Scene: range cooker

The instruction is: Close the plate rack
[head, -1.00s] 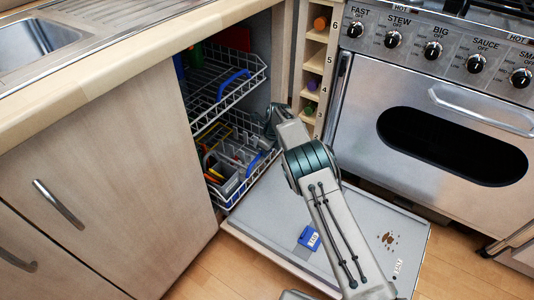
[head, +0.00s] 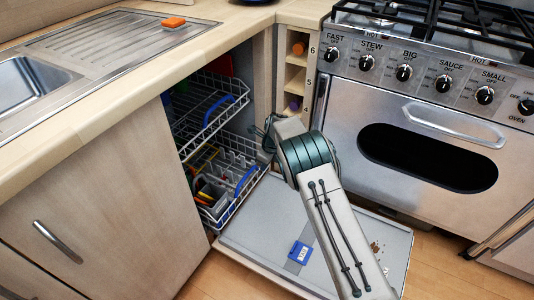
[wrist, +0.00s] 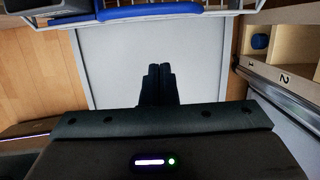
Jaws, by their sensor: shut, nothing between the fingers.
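Inside the open dishwasher there are two white wire racks with blue handles. The upper rack (head: 190,130) shows tines and some items at the back. The lower rack (head: 222,221) has upright tines and a grey basket of coloured utensils (head: 211,194). Both jut out a little at the front; which one is the plate rack I cannot tell for sure. My gripper (head: 266,141) is beside the rack fronts on the right, its fingertips partly hidden in the head view. In the wrist view the gripper (wrist: 159,68) is shut and empty, below a blue rack handle (wrist: 150,12) and apart from it.
The dishwasher door (head: 265,243) lies open flat, with a blue packet (head: 300,254) and brown crumbs (head: 376,247) on it. The cooker (head: 425,120) is further right, the counter (head: 120,100) above left.

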